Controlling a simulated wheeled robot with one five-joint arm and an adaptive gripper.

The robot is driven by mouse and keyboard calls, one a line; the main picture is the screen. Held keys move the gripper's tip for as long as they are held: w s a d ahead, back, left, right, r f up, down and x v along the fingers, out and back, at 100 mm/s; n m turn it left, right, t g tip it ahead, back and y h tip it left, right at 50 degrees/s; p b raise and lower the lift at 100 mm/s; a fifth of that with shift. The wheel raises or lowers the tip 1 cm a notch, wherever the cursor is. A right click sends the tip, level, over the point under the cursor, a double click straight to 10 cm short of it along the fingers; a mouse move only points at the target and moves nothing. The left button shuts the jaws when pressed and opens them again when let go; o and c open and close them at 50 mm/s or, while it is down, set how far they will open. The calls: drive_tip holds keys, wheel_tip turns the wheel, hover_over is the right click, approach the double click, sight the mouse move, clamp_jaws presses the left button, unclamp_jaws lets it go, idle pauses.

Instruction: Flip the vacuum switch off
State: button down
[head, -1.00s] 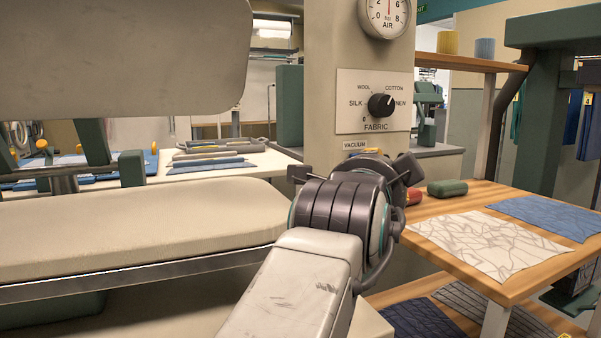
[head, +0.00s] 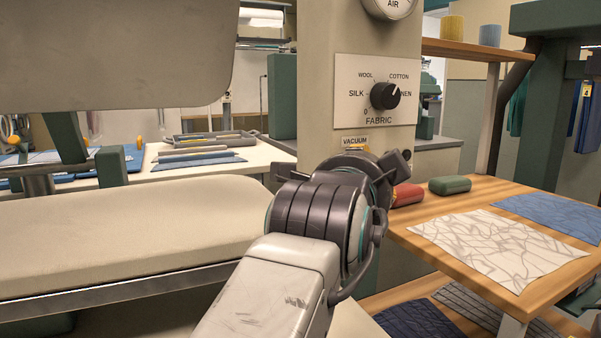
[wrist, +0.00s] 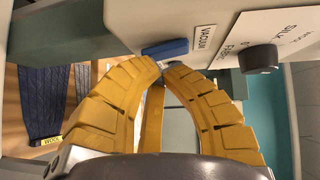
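The vacuum switch (wrist: 166,49) is a blue tab on the underside edge of the pale column, beside the VACUUM label (wrist: 205,40) in the wrist view. The label also shows in the head view (head: 355,141), but my wrist covers most of the area below it. My gripper (wrist: 161,66) has thick orange-yellow fingers, curved inward with their tips together just below the blue tab. They hold nothing that I can see. The tips look very close to the tab; I cannot tell whether they touch it.
A fabric dial (head: 385,95) sits above the label, under an air gauge (head: 390,6). To the right, a wooden table (head: 470,193) carries a red roll (head: 407,194), a green roll (head: 449,185) and cloths. A padded pressing board (head: 130,228) fills the left.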

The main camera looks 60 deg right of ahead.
drive_tip(key=shift+d+f+b, duration=0.1)
drive_tip(key=shift+f+b, duration=0.2)
drive_tip(key=shift+b, duration=0.35)
drive_tip(key=b, duration=0.1)
drive_tip(key=h+b, duration=0.1)
drive_tip(key=b, duration=0.1)
drive_tip(key=shift+w+d+f+m, duration=0.15)
drive_tip(key=shift+w+f+m, duration=0.05)
drive_tip(key=shift+w+m, duration=0.1)
drive_tip(key=shift+d, duration=0.1)
